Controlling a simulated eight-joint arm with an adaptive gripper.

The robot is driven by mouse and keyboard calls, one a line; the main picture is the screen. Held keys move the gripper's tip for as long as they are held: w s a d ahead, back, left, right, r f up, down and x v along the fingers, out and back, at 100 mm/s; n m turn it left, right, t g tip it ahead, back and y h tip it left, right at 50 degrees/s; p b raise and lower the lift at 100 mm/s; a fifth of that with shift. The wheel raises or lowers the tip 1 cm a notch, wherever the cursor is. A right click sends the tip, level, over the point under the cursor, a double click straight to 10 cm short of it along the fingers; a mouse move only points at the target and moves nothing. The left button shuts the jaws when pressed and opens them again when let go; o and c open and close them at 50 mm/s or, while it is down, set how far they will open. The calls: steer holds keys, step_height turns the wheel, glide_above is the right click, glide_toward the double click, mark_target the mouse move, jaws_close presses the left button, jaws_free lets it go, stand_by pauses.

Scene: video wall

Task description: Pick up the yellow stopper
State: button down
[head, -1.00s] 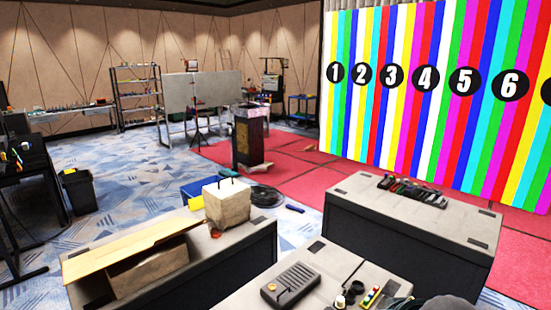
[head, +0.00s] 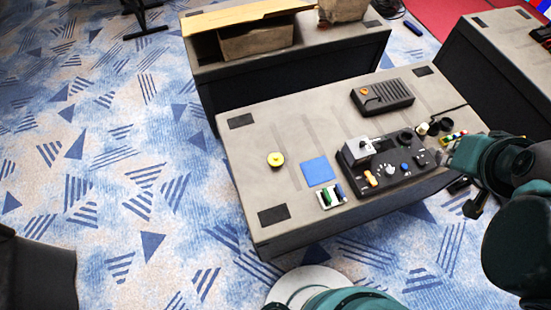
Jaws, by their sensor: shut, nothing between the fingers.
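The yellow stopper (head: 275,159) is a small round yellow piece on the left part of the near grey case top. It stands clear of the things around it. My gripper (head: 452,156) is at the right end of the same case, beside the black control panel and far to the right of the stopper. It is shut and empty. Its fingertips are small and partly hard to make out against the clutter there.
A black control panel (head: 390,167) and a dark speaker-like box (head: 382,96) stand farther right. An open cardboard box (head: 257,42) sits on the case behind.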

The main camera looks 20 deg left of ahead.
stand_by(0.4)
steer(key=c, duration=1.5)
jaws_free()
steer(key=shift+a, duration=0.1)
steer(key=w+a+f+n+g+y+b, duration=0.1)
steer(key=w+a+f+n, duration=0.15)
steer(key=a, duration=0.35)
steer(key=w+a+f+n+g+b, duration=0.1)
steer(key=w+a+f+n, duration=0.15)
steer(key=a, duration=0.25)
steer(key=n+g+h+b, duration=0.1)
steer(key=n+g+b, duration=0.3)
steer(key=n, duration=0.5)
glide_above(276, 156)
steer(key=p, duration=0.1)
steer(key=shift+g, duration=0.6)
steer(key=f, duration=2.4)
steer(key=shift+d+f, duration=0.1)
steer(key=shift+d, duration=0.1)
steer(key=shift+s+a+f, duration=0.1)
steer(key=shift+a+f, duration=0.1)
